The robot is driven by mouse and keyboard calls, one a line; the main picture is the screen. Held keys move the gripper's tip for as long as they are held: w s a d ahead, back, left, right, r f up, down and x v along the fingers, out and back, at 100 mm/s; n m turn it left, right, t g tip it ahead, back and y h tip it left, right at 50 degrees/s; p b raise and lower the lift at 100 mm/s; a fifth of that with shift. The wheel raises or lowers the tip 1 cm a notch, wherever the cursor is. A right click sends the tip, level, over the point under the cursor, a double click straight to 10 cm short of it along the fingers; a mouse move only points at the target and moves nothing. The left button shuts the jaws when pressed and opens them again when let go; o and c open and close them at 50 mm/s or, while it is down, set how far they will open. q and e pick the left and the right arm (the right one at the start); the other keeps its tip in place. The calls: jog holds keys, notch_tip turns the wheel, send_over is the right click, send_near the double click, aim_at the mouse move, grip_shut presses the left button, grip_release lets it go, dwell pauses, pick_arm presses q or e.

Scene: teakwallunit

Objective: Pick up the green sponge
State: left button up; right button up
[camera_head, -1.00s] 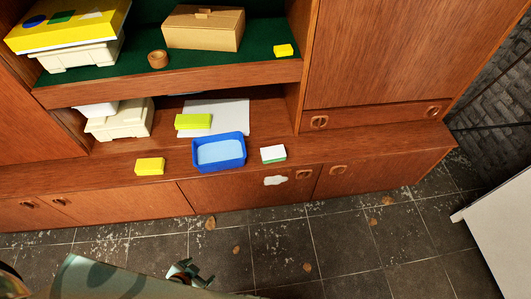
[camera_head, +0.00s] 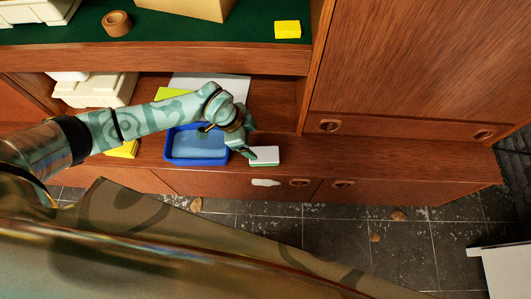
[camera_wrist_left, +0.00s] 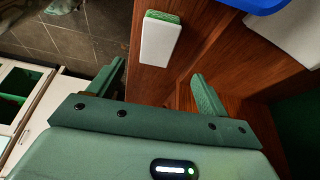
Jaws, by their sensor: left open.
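The green sponge (camera_head: 264,157), a small block with a white face and a green layer, lies near the front edge of the wooden counter, right of the blue tray. In the left wrist view the sponge (camera_wrist_left: 160,41) shows beyond the gap between my fingers. My left gripper (camera_head: 248,139) is open and empty, just left of and above the sponge in the head view, apart from it in the wrist view. The left gripper's fingers also show in the wrist view (camera_wrist_left: 160,82). My right gripper is out of view.
The blue tray (camera_head: 192,162) stands beside the sponge, partly under my left arm. A shelf (camera_head: 170,57) overhangs the counter. The counter's right part is clear.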

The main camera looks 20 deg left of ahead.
aim_at(266, 154)
pick_arm(q)
jog(key=b+x, duration=0.2)
jog(key=x, duration=0.3)
jog(key=shift+d+f, duration=0.1)
jog(key=shift+f, duration=0.25)
jog(key=b+x, duration=0.4)
jog(key=x, duration=0.1)
jog(key=shift+s+d, duration=0.2)
jog(key=shift+w+d, duration=0.1)
jog(key=shift+r, duration=0.1)
jog(key=c, duration=0.8)
jog(key=shift+c, duration=1.2)
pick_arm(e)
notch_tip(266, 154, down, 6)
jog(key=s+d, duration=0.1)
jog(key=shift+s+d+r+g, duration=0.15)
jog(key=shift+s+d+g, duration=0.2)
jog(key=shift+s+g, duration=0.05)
